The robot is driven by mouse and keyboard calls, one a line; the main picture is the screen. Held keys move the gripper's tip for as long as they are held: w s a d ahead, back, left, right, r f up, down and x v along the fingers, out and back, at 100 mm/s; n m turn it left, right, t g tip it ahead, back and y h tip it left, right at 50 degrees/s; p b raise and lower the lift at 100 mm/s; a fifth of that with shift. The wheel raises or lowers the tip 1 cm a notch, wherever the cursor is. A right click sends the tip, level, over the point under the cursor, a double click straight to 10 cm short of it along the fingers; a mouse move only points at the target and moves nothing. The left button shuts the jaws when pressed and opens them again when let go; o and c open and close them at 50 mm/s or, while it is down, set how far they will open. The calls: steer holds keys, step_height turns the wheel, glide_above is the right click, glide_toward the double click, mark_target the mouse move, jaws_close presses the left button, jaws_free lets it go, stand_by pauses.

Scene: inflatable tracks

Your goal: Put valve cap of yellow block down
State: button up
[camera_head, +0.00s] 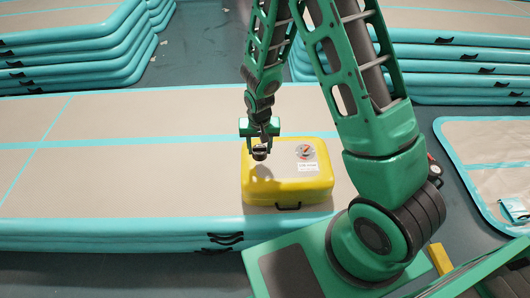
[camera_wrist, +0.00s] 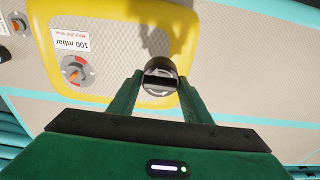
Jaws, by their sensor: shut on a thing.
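The yellow block (camera_head: 287,187) lies on the beige and turquoise inflatable track, with a valve or dial and a label on its top. My gripper (camera_head: 260,150) is over the block's far left part. In the wrist view my gripper (camera_wrist: 160,92) is shut on a dark round valve cap (camera_wrist: 160,68), which sits between the fingertips. The cap also shows in the head view (camera_head: 259,154). Beneath it, the yellow block (camera_wrist: 95,10) shows its yellow rim. I cannot tell whether the cap touches the block.
The block rests on a large inflatable track (camera_head: 110,185). A red-and-grey dial (camera_wrist: 75,70) and a "100 mbar" label (camera_wrist: 70,42) are beside the cap. Stacked tracks (camera_head: 455,70) stand at the back right, and another mat (camera_head: 495,150) lies at the right.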

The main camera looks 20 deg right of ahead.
mark_target(265, 151)
steer(key=w+d+f, duration=0.2)
steer(key=shift+w+d+f, duration=0.1)
steer(key=shift+d, duration=0.3)
steer(key=shift+f, duration=1.95)
steer(key=o, duration=1)
steer(key=shift+f, duration=0.1)
steer(key=shift+o, duration=0.2)
steer(key=r, duration=0.4)
steer(key=s+r, duration=0.1)
steer(key=r, duration=0.7)
steer(key=shift+s+a, duration=0.2)
steer(key=shift+r, duration=0.1)
